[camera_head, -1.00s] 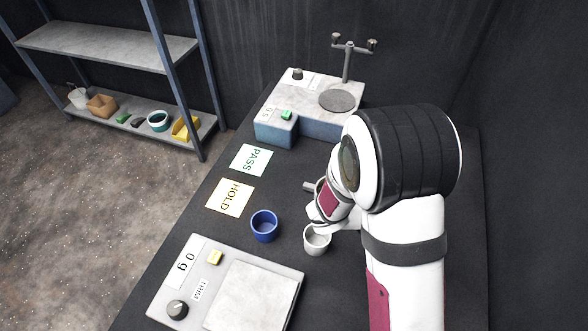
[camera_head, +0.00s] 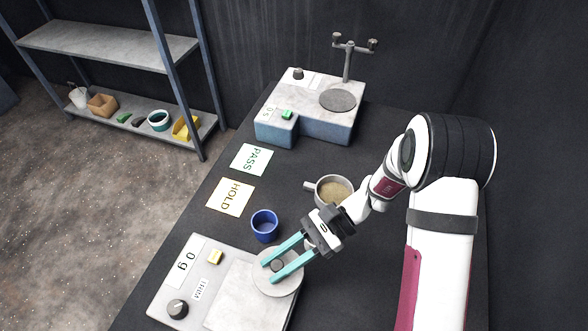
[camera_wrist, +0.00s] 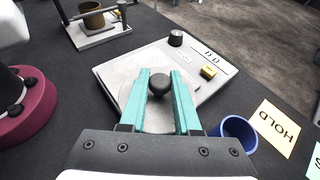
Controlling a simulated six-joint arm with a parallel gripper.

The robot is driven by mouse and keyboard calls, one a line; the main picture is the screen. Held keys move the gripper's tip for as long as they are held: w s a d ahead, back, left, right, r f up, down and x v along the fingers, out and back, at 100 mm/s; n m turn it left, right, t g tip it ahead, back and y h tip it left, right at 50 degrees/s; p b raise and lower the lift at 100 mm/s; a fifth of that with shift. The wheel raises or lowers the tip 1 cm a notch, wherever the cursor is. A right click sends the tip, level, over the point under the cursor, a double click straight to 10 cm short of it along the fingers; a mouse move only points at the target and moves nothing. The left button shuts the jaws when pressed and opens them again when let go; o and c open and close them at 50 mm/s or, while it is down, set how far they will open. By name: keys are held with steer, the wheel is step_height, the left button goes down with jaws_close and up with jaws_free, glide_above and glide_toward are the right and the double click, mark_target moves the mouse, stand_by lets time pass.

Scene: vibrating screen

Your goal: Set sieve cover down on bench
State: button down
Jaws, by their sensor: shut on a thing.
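The sieve cover (camera_head: 288,285) is a flat pale grey disc with a dark round knob (camera_wrist: 160,83). My gripper (camera_head: 271,264) is shut on that knob, with one teal finger on each side. The disc also shows between the fingers in the wrist view (camera_wrist: 152,118). The cover overlaps the right edge of the scale in the head view; its height above the scale and bench is hard to tell. The dark bench (camera_head: 235,222) lies around it. An uncovered pan with a handle, holding tan grains (camera_head: 334,190), stands behind my gripper.
The scale (camera_head: 235,297) reads 0 g. A blue cup (camera_head: 264,225) stands close beside my gripper. PASS (camera_head: 251,160) and HOLD (camera_head: 230,197) cards lie farther back. The shaker base (camera_head: 325,117) with a post is at the back. A framed stand with a brown cup (camera_wrist: 93,17) shows too.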

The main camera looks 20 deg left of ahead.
steer(key=w+a+r+m+t+y, duration=0.1)
steer(key=w+a+m+t+y, duration=0.15)
steer(key=w+m+t, duration=0.4)
steer(key=w+a+r+m+t+y, duration=0.1)
steer(key=w+a+m+t+y, duration=0.2)
steer(key=w, duration=0.6)
steer(key=w+d+m+t+h, duration=0.2)
steer(key=w+d+m+t, duration=0.25)
steer(key=w, duration=0.35)
steer(key=w+d+m+t+h, duration=0.3)
steer(key=w+m+t, duration=0.15)
steer(key=w, duration=0.25)
steer(key=t, duration=0.1)
glide_above(290, 170)
step_height(290, 170, down, 7)
steer(key=shift+d+r, duration=0.1)
steer(key=shift+d, duration=0.05)
steer(key=f, duration=0.4)
steer(key=shift+a, duration=0.2)
steer(key=shift+f, duration=0.15)
steer(key=shift+f, duration=0.1)
steer(key=c, duration=0.6)
jaws_free()
